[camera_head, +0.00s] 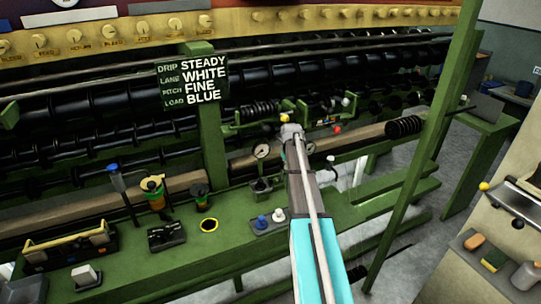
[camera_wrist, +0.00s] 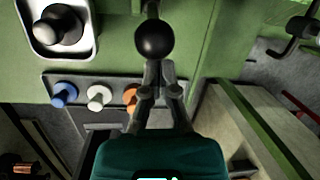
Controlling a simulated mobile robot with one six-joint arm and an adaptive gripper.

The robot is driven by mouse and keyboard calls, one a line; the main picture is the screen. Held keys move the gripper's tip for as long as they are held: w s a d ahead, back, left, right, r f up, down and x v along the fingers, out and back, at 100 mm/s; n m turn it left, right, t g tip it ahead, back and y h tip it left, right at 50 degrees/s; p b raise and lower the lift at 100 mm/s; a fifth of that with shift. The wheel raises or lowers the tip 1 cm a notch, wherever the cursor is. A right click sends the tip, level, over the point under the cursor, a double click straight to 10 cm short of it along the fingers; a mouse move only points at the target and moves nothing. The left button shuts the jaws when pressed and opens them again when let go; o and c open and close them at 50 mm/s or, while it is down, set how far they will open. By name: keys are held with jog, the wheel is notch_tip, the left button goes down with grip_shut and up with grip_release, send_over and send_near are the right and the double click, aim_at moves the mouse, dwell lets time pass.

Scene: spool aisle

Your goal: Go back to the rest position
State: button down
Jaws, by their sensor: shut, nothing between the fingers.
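My gripper (camera_wrist: 160,72) shows in the wrist view with its fingers together and nothing between them. A round black knob (camera_wrist: 155,38) on a stem is just past the fingertips; I cannot tell whether they touch. Left of the fingers is a plate (camera_wrist: 84,79) with a blue peg (camera_wrist: 64,94), a white peg (camera_wrist: 98,96) and an orange peg (camera_wrist: 131,94), the last partly hidden by a finger. In the head view my arm reaches over the green bench (camera_head: 225,262), and the fingers cannot be made out there.
A sign (camera_head: 192,82) reads drip steady, lane white, pitch fine, load blue. A slanted green post (camera_head: 425,150) stands right of my arm. Grey floor shows at right.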

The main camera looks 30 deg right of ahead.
jog(key=s+a+n, duration=0.8)
jog(key=a+n, duration=0.3)
jog(key=a, duration=0.1)
jog(key=s+a+n+g, duration=0.1)
jog(key=s+a+n, duration=0.7)
jog(key=a+n, duration=0.4)
jog(key=s+a+n+g+y, duration=0.1)
jog(key=s+a+n, duration=0.7)
jog(key=a+n, duration=0.3)
jog(key=a, duration=0.2)
jog(key=shift+a+f+n, duration=0.25)
jog(key=shift+a+n, duration=0.15)
jog(key=shift+s, duration=0.1)
